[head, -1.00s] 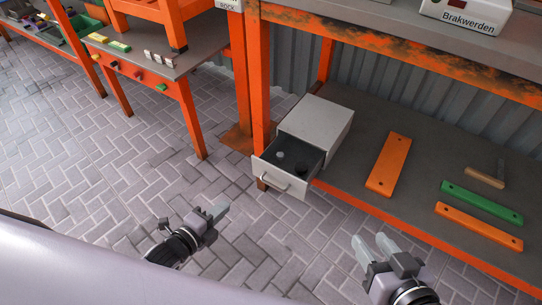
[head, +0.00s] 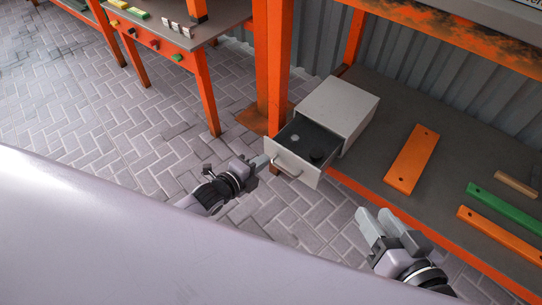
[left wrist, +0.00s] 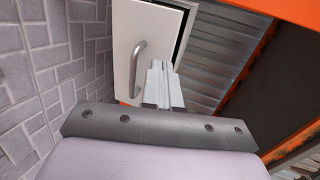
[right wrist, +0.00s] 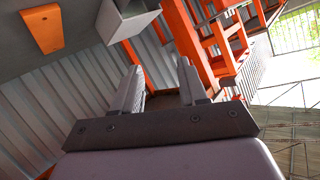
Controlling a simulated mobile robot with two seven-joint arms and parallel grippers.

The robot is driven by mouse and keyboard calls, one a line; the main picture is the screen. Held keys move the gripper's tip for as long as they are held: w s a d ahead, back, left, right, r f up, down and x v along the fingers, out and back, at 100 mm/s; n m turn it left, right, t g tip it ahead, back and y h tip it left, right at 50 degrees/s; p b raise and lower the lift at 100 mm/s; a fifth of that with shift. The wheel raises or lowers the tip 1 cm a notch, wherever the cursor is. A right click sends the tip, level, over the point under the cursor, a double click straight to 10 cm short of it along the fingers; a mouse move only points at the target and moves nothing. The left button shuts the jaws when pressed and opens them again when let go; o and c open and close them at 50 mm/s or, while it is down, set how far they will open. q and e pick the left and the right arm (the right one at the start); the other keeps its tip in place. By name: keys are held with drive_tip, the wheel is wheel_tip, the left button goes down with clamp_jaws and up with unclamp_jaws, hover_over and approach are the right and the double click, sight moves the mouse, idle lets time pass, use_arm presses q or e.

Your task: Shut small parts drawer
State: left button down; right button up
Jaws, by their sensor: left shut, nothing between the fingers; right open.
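The small parts drawer (head: 288,164) is pulled out of a white cabinet (head: 343,101) on the lower shelf. Its front has a curved metal handle, and small round items lie in its dark inside. My left gripper (head: 262,162) is shut and empty, its tips close to the left edge of the drawer front. In the left wrist view the drawer front (left wrist: 151,32) with its handle (left wrist: 136,66) is just beyond the fingers (left wrist: 161,75); I cannot tell if they touch. My right gripper (head: 368,222) is open and empty, in front of the shelf edge, right of the drawer.
An orange plank (head: 412,158), a green plank (head: 503,207) and another orange plank (head: 497,236) lie on the shelf right of the cabinet. An orange post (head: 278,70) stands left of the cabinet. The paved floor (head: 130,120) on the left is clear.

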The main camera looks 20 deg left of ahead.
sight(278, 147)
use_arm(q)
drive_tip(key=x, duration=0.1)
drive_tip(key=b+x, duration=0.1)
drive_tip(key=x, duration=0.1)
drive_tip(key=shift+w+d+r, duration=0.15)
drive_tip(key=shift+w+r, duration=0.15)
drive_tip(key=shift+w, duration=0.05)
drive_tip(key=shift+w+d+r, duration=0.1)
drive_tip(key=shift+w+d, duration=0.05)
drive_tip(key=shift+w, duration=0.3)
use_arm(e)
drive_tip(key=shift+d+f+t, duration=0.1)
drive_tip(key=shift+d+t, duration=0.15)
drive_tip(key=shift+t, duration=0.05)
